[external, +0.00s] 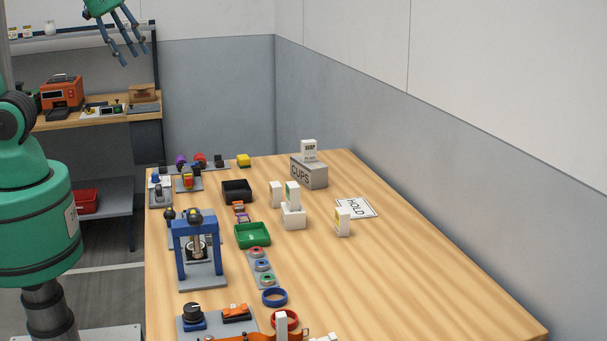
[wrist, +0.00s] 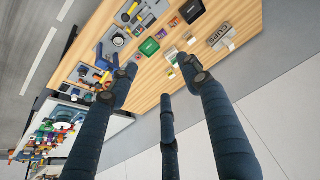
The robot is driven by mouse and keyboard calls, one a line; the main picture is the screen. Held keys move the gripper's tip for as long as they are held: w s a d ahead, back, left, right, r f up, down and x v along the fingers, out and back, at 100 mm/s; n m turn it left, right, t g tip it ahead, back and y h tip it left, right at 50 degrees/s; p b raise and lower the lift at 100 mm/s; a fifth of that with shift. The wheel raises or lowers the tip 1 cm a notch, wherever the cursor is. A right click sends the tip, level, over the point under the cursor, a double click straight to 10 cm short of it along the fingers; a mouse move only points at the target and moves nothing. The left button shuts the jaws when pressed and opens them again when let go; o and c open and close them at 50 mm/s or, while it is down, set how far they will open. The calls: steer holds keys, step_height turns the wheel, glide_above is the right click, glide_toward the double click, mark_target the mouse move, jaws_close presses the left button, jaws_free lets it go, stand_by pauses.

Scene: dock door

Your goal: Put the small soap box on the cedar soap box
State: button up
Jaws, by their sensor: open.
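Several small white boxes stand on the wooden table, and I cannot read most labels, so I cannot tell which is the small one or the cedar one. A white box lettered like "SOAP" (external: 309,150) stands upright on the grey CUPS box. A plain-looking white box (external: 277,194) stands beside a green-marked white box (external: 292,192), which is on a wider white block (external: 292,216). A yellow-marked white box (external: 343,222) stands by the HOLD card. My gripper (external: 127,46) is open and empty, high above and left of the table; its fingers spread in the wrist view (wrist: 160,80).
The grey CUPS box (external: 309,173) and HOLD card (external: 356,208) lie at the back right. A black tray (external: 237,190), green tray (external: 253,235) and blue press (external: 198,248) fill the left side. The table's right front is clear, with a wall behind.

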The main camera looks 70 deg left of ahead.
steer(key=s+f, duration=0.1)
steer(key=s, duration=0.5)
steer(key=shift+s+a+f+t, duration=0.15)
steer(key=shift+s+a+t, duration=0.1)
steer(key=shift+t, duration=0.15)
step_height(320, 180, down, 8)
steer(key=b, duration=0.7)
steer(key=shift+r+b, duration=0.2)
steer(key=shift+b, duration=0.15)
